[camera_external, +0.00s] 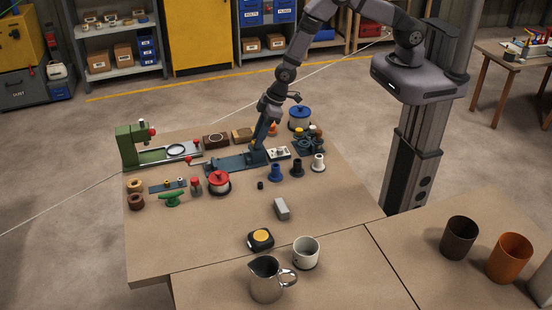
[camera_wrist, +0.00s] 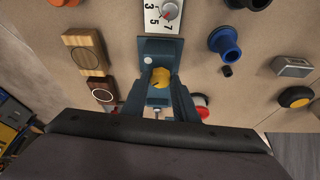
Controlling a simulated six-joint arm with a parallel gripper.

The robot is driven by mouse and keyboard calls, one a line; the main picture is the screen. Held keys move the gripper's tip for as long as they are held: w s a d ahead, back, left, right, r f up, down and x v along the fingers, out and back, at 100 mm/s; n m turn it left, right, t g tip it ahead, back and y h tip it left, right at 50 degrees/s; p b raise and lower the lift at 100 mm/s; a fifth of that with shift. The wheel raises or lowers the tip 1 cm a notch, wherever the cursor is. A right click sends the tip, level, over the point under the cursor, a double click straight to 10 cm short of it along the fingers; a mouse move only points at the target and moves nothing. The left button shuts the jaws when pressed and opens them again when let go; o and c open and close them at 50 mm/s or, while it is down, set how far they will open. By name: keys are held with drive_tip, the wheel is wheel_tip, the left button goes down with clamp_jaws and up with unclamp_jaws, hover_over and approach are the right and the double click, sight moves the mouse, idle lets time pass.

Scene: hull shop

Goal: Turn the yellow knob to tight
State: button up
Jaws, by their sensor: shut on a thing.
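The yellow knob (camera_wrist: 161,76) shows in the wrist view on a blue-grey metal fixture (camera_wrist: 150,46). My gripper (camera_wrist: 160,88) has its fingers on both sides of the knob and is shut on it. In the external view my gripper (camera_external: 259,148) points down onto the blue fixture (camera_external: 224,165), at its right end, and the knob is hidden there. No tight mark can be read in either view, so I cannot tell how far the knob is turned.
A white dial plate (camera_external: 278,153) with a red-pointed knob stands close to the fixture. The front of the table is mostly clear around a grey block (camera_external: 282,209).

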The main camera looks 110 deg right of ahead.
drive_tip(key=p, duration=0.1)
drive_tip(key=r+p, duration=0.1)
drive_tip(key=p, duration=0.1)
drive_tip(key=shift+w, duration=0.25)
drive_tip(key=shift+f+m+p, duration=0.35)
drive_tip(key=shift+m+p, duration=0.05)
drive_tip(key=shift+p, duration=0.85)
drive_tip(key=shift+s, duration=0.1)
drive_tip(key=o, duration=1)
drive_tip(key=shift+s+f, duration=0.1)
drive_tip(key=shift+v, duration=3.7)
drive_tip(key=shift+o, duration=0.3)
drive_tip(key=shift+a+f, duration=0.1)
drive_tip(key=shift+a, duration=0.05)
